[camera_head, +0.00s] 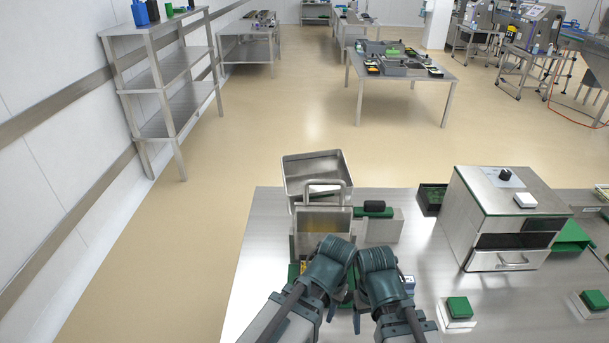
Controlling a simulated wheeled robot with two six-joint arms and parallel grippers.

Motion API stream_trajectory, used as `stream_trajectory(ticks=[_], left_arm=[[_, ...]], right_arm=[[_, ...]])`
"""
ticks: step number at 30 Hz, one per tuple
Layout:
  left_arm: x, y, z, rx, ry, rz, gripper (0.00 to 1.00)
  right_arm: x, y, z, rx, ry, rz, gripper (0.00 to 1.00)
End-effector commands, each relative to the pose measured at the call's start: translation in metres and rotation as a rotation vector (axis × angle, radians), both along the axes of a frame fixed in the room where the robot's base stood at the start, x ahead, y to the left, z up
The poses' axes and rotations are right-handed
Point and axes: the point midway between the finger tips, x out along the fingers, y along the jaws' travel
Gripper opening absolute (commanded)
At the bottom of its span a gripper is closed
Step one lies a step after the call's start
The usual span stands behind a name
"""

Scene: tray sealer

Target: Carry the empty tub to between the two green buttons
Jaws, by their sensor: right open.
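Two green buttons on pale bases sit at the front right of the steel table: the left button (459,307) and the right button (594,300). Bare tabletop lies between them. I cannot pick out the empty tub with certainty; my arms cover part of the table. My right gripper (382,304) is open, low at the table's front middle, left of both buttons. My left gripper (336,298) is close beside it on the left. Its fingers are partly hidden, so I cannot tell its state. Green pieces show around and below the grippers, mostly covered.
A dark tray (432,199) holds green stuff. A steel bin (316,175) and a block with a green top (375,208) stand beyond my grippers.

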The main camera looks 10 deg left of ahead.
Motion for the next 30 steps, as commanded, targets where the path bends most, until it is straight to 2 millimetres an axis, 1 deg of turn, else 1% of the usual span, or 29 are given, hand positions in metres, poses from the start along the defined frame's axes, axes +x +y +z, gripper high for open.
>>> stream_trajectory(ticks=[1, 2, 3, 5, 6, 8, 9, 12, 15, 18, 25, 26, 27, 30], left_arm=[[0.013, 0.003, 0.025, -0.012, -0.008, 0.049, 0.4], [0.02, 0.004, 0.035, -0.021, -0.015, 0.083, 0.4], [0.03, 0.008, 0.05, -0.034, -0.025, 0.138, 0.4], [0.048, 0.014, 0.074, -0.058, -0.041, 0.23, 0.4], [0.06, 0.018, 0.09, -0.074, -0.053, 0.295, 0.4], [0.078, 0.027, 0.113, -0.101, -0.069, 0.394, 0.4], [0.09, 0.033, 0.128, -0.118, -0.08, 0.46, 0.4], [0.118, 0.049, 0.163, -0.161, -0.105, 0.62, 0.4], [0.141, 0.066, 0.192, -0.2, -0.124, 0.758, 0.4], [0.159, 0.08, 0.213, -0.23, -0.138, 0.867, 0.4], [0.19, 0.108, 0.255, -0.287, -0.161, 1.061, 0.4], [0.195, 0.111, 0.257, -0.296, -0.163, 1.088, 0.4], [0.21, 0.111, 0.249, -0.312, -0.161, 1.152, 0.4], [0.239, 0.115, 0.251, -0.355, -0.156, 1.311, 0.4]], right_arm=[[0.0, 0.0, 0.025, 0.0, 0.0, -0.001, 0.75], [0.0, 0.0, 0.036, 0.0, 0.0, -0.001, 0.75], [0.0, 0.0, 0.051, 0.0, 0.0, -0.002, 0.75], [0.0, 0.0, 0.075, 0.001, 0.001, -0.002, 0.75], [0.0, 0.0, 0.091, 0.001, 0.001, -0.003, 0.75], [0.0, 0.0, 0.114, 0.001, 0.001, -0.004, 0.75], [0.0, 0.0, 0.129, 0.0, 0.001, -0.005, 0.75], [0.0, 0.0, 0.164, 0.001, 0.001, -0.006, 0.75], [0.0, 0.0, 0.191, 0.001, 0.001, -0.007, 0.75], [0.0, 0.0, 0.211, 0.001, 0.001, -0.008, 0.75], [0.0, 0.0, 0.25, 0.002, 0.001, -0.01, 0.75], [0.0, 0.0, 0.253, 0.002, 0.001, -0.01, 0.75], [0.0, 0.0, 0.244, 0.002, 0.001, -0.01, 0.75], [0.0, 0.0, 0.244, 0.002, 0.001, -0.01, 0.75]])
